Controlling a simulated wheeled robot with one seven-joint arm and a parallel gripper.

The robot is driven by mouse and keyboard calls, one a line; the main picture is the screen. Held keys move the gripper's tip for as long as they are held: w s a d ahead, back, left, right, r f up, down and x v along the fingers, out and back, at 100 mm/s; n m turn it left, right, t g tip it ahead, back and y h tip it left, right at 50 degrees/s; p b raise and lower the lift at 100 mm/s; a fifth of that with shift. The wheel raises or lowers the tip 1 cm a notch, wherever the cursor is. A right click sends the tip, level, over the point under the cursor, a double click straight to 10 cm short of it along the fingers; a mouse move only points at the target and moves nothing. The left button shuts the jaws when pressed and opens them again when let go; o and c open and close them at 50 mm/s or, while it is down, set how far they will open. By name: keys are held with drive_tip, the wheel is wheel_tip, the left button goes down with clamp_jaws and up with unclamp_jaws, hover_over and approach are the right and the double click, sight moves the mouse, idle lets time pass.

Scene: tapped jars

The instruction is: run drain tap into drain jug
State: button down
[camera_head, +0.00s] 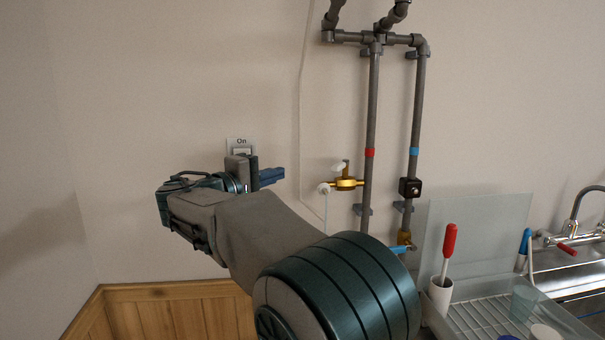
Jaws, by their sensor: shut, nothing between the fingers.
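Two grey pipes run down the wall, one with a red band (369,153) and one with a blue band (414,151). A brass tap (404,238) with a light blue part sits low on the blue-banded pipe, partly hidden behind my arm; I cannot tell whether it is the drain tap. My gripper (272,177) is shut and empty, in front of the wall to the left of this valve. I cannot make out a drain jug for certain.
A wall switch (240,144) marked "On" is partly hidden behind my gripper. At the lower right are a draining rack (480,322), a red-handled tool (449,245) in a white holder, a greenish cup (523,303) and a sink tap (575,222). Wooden panelling (170,312) stands lower left.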

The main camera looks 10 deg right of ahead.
sight(341, 165)
drive_tip(key=w+d+p, duration=0.2)
drive_tip(key=w+d, duration=0.1)
drive_tip(key=d, duration=0.7)
drive_tip(key=shift+w+d+p, duration=0.35)
drive_tip(key=shift+p, duration=0.05)
drive_tip(key=shift+s+f+b, duration=0.1)
drive_tip(key=shift+b, duration=0.2)
